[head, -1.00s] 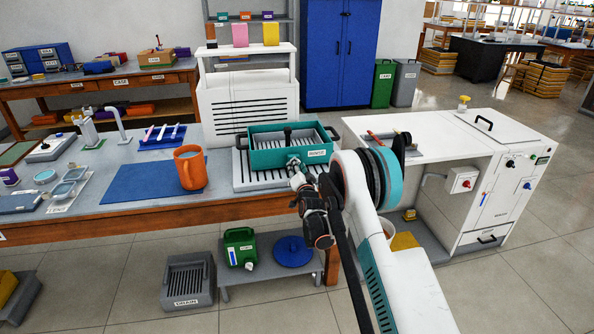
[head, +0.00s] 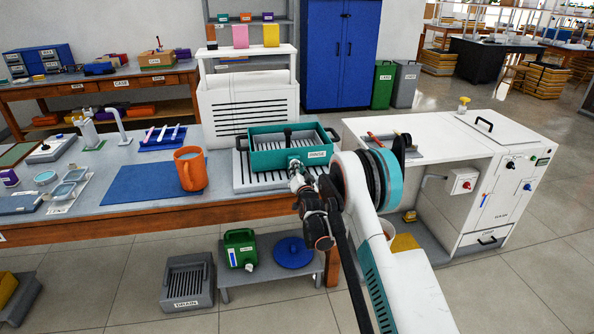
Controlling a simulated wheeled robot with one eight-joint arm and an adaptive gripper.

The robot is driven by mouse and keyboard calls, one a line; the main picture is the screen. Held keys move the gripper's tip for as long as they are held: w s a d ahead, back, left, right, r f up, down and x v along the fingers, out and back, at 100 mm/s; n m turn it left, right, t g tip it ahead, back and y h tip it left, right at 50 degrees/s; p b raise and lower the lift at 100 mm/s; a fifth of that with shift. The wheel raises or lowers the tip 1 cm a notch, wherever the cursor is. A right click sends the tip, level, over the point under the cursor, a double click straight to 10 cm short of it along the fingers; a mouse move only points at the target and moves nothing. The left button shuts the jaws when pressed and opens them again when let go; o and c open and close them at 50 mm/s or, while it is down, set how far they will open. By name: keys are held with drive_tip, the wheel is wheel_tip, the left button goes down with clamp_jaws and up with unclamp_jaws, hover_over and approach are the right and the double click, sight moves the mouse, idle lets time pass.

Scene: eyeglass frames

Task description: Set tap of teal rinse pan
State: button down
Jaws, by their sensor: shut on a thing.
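The teal rinse pan (head: 268,158) sits on a grey slatted drain board (head: 243,178) at the right end of the workbench. It has a white label on its front wall and a dark upright knob in the middle. My gripper (head: 296,172) is at the front wall of the pan, just below and left of the label. It is shut on the small tap there, which the gripper almost wholly hides. How far the tap is turned cannot be seen.
A white cabinet (head: 490,180) stands to the right. Below are a grey drain crate (head: 188,285), a green jug (head: 240,248) and a blue lid (head: 293,252).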

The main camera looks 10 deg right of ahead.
drive_tip(key=n, duration=0.4)
drive_tip(key=shift+n, duration=0.3)
drive_tip(key=n, duration=0.3)
drive_tip(key=shift+n, duration=0.3)
drive_tip(key=n, duration=0.4)
drive_tip(key=shift+a, duration=0.1)
drive_tip(key=shift+n, duration=2.1)
drive_tip(key=c, duration=1.7)
unclamp_jaws()
drive_tip(key=shift+o, duration=0.2)
